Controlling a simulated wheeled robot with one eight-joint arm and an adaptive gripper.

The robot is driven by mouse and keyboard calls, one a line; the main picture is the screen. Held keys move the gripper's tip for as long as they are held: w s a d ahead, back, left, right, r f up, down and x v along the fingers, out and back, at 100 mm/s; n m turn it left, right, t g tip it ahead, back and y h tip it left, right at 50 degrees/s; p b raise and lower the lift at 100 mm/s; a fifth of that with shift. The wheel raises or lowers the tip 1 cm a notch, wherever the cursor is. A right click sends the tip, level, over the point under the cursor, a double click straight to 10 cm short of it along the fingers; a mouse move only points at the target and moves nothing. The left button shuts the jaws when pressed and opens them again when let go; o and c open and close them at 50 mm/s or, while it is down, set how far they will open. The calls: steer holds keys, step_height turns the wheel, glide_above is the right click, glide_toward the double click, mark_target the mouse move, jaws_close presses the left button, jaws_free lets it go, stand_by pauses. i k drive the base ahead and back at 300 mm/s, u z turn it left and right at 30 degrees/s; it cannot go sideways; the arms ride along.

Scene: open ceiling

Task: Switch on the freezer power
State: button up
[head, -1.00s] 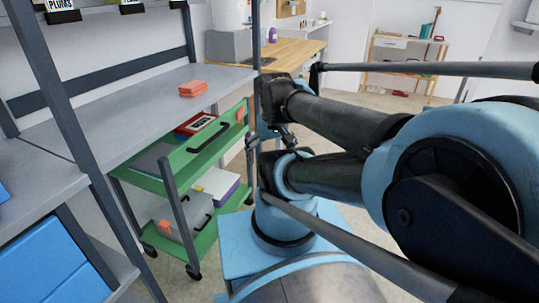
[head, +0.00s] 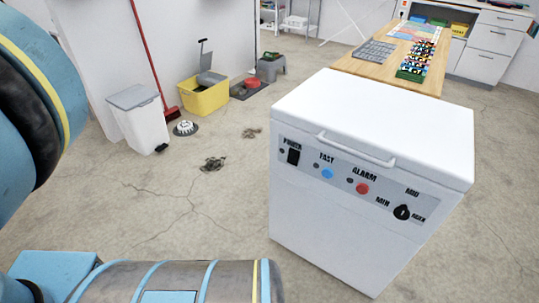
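A white chest freezer (head: 425,150) with a closed lid stands on the floor right of centre in the head view. Its front panel (head: 340,180) faces me. The black power switch (head: 293,156) sits at the panel's left end under the word POWER, with a small dark lamp beside it. A blue FAST button (head: 327,174), a red ALARM button (head: 362,188) and a black MIN–MAX knob (head: 402,212) lie to its right. Parts of my arm show at the left and bottom left. My gripper is out of view.
A wooden table (head: 350,63) with a keyboard and coloured items stands behind the freezer. A white bin (head: 140,125), a yellow bucket (head: 205,98) and a red broom stand by the left wall. Cracked open floor lies left of the freezer.

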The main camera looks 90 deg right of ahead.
mark_target(293, 156)
steer(key=z, duration=3.9)
steer(key=k, duration=0.45)
steer(key=z, duration=0.35)
steer(key=i, duration=0.5)
steer(key=u, duration=0.05)
